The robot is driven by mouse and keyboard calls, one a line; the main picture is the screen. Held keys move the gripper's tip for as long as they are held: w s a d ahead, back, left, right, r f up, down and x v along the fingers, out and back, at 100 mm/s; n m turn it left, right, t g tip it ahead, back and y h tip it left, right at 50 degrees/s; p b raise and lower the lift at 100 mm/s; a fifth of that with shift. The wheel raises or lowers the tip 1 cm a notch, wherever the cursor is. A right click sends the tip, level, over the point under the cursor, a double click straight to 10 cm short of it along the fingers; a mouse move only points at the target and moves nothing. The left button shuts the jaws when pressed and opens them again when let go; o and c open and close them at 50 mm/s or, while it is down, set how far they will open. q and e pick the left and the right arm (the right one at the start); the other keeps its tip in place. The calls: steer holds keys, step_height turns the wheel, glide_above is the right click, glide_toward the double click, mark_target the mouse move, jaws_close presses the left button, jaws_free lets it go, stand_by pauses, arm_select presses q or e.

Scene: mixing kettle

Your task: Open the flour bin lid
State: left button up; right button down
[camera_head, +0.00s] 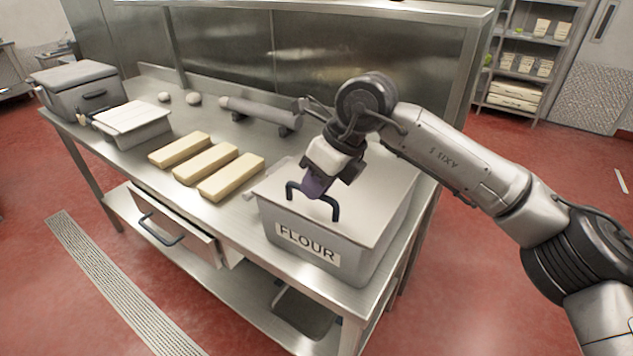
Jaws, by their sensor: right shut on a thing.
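The flour bin (275,222) is a grey metal box with a white FLOUR label, at the right front end of the steel table. Its flat lid (372,205) lies over the top and looks closed. A dark arched handle (334,205) stands on the lid near its front edge. My right gripper (316,188) reaches down from above and is shut on the handle; its jaws hide part of the handle. My left gripper is not in view.
Several pale dough blocks (205,162) lie on the table left of the bin. A rolling pin (262,112) on supports, small dough balls (194,99), a white-topped container (133,117) and a grey lidded box (78,88) stand farther left and back. A drawer (178,228) with a handle is below.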

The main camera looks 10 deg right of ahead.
steer(key=shift+r+p, duration=0.5)
steer(key=shift+p, duration=0.05)
arm_select(q)
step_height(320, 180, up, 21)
steer(key=p, duration=2)
arm_select(e)
steer(key=w+d+r+g+y, duration=0.2)
steer(key=w+r, duration=0.1)
steer(key=r, duration=0.2)
steer(key=w+d+r+m+g+y, duration=0.1)
steer(key=w+d+r, duration=0.2)
steer(key=r, duration=0.3)
steer(key=shift+d+r+g+y, duration=0.15)
steer(key=shift+r+g+y, duration=0.1)
steer(key=shift+g+y, duration=0.15)
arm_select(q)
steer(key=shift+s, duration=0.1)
arm_select(e)
steer(key=shift+w, duration=0.15)
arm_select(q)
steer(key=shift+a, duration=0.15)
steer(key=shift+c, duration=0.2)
arm_select(e)
steer(key=shift+d+f, duration=0.1)
steer(key=shift+f, duration=0.05)
